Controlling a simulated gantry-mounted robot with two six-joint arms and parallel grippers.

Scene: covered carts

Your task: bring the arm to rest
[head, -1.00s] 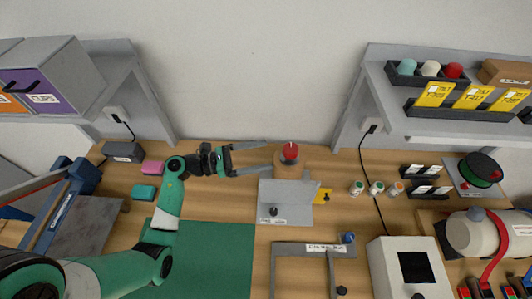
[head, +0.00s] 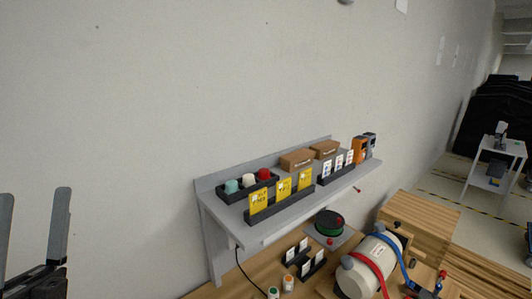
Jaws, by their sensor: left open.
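My left gripper (head: 40,232) shows at the lower left edge of the head view. Its two dark fingers point upward and stand apart, with nothing between them. The plain wall is behind it, and it touches nothing that I can see. The rest of my left arm is out of view. My right gripper does not show.
A white cart (head: 503,146) stands far right.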

